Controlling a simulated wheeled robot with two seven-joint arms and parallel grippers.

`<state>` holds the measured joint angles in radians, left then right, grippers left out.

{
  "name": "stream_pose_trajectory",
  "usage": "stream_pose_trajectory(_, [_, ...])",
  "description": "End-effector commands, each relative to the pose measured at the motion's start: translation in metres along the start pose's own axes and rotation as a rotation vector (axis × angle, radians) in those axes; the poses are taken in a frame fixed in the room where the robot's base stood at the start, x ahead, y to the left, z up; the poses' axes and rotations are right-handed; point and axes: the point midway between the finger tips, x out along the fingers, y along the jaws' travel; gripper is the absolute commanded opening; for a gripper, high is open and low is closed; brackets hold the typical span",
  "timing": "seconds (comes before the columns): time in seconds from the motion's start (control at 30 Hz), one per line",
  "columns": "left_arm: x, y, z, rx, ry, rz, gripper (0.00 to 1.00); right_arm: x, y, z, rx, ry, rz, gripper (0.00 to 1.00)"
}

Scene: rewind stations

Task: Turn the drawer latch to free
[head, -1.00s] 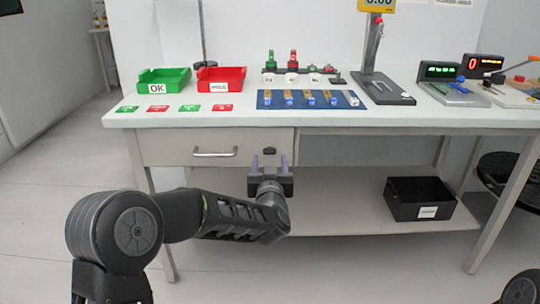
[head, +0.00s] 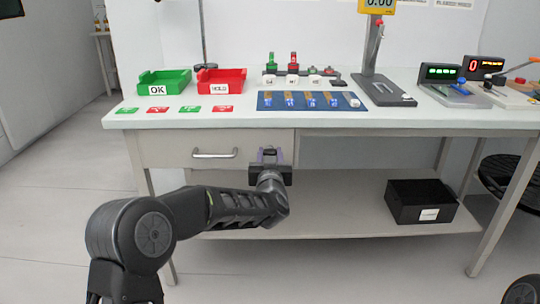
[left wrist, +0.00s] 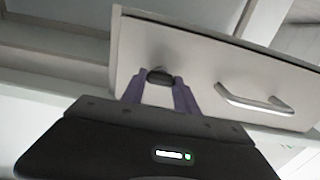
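The drawer (head: 172,150) is closed under the left part of the white table, with a metal handle (head: 215,154) on its front. The dark drawer latch (head: 270,151) sits to the right of the handle; in the left wrist view the latch (left wrist: 160,77) is a small dark knob on the drawer front. My left gripper (head: 269,157) is at the latch, its purple fingers (left wrist: 158,92) on either side of it. A gap shows between the fingers; whether they touch the latch I cannot tell. My right gripper is not in view.
On the table stand a green bin (head: 163,83), a red bin (head: 221,82), a blue mat (head: 310,101) with small parts, and a stand (head: 378,80). A black bin (head: 420,203) sits on the lower shelf.

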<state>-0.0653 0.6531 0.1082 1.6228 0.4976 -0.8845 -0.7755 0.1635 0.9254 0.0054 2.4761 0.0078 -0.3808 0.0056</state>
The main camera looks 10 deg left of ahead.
Motion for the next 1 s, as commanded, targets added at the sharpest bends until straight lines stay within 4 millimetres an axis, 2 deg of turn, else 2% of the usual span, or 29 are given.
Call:
stream_pose_trajectory(0.07, [0.000, 0.000, 0.000, 0.000, 0.000, 0.000, 0.27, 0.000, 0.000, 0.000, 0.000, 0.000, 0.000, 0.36])
stream_pose_trajectory(0.4, [0.000, 0.000, 0.000, 0.000, 0.000, -0.001, 0.00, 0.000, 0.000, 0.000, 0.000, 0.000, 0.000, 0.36])
stream_pose_trajectory(0.77, [0.000, 0.000, -0.001, 0.028, -0.001, 0.000, 0.00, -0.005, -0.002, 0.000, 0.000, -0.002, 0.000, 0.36])
stream_pose_trajectory(1.0, [0.000, 0.001, -0.003, 0.127, -0.001, 0.002, 0.00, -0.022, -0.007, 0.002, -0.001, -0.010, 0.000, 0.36])
